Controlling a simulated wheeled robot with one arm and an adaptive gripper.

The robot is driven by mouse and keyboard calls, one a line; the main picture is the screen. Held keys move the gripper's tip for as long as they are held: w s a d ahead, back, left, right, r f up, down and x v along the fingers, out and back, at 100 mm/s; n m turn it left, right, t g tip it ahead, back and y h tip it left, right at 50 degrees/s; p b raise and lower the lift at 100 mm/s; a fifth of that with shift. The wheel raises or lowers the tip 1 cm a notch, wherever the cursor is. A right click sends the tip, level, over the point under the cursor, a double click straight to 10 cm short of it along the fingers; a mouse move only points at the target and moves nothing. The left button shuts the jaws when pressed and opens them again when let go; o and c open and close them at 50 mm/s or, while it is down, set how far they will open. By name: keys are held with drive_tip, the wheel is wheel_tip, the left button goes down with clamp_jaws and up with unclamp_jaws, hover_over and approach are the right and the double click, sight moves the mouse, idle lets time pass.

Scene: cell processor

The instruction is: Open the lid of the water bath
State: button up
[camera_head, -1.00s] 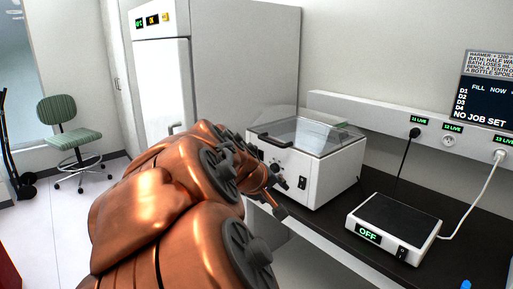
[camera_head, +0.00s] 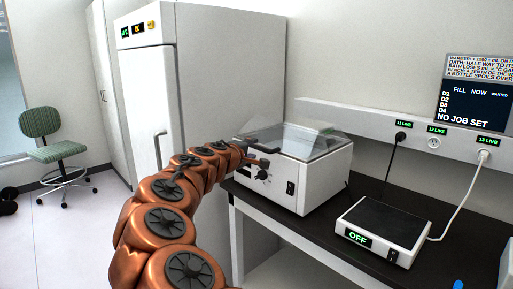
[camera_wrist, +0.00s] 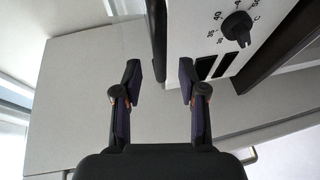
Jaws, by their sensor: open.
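The water bath (camera_head: 318,186) is a white box on the dark bench, with a dial and a switch on its front. Its clear lid (camera_head: 312,143) lies down over the top, with a dark handle bar (camera_head: 262,152) at the front-left edge. My gripper (camera_head: 262,163) is at the bath's front, close by the handle and partly hidden by my arm. In the wrist view my gripper (camera_wrist: 160,78) is open and empty. A dark bar (camera_wrist: 157,38), likely the handle, shows ahead between the fingertips; contact cannot be told. The dial (camera_wrist: 237,25) is at upper right.
A flat device reading OFF (camera_head: 384,223) sits on the bench (camera_head: 420,205) right of the bath. Sockets with cables (camera_head: 400,137) run along the wall. A tall white cabinet (camera_head: 155,90) stands behind my arm at left. A green chair (camera_head: 55,140) stands far left.

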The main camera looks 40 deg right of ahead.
sight(256, 147)
drive_tip(key=shift+p+x, duration=0.3)
drive_tip(key=shift+x, duration=1.95)
drive_tip(key=shift+s, duration=0.1)
clamp_jaws()
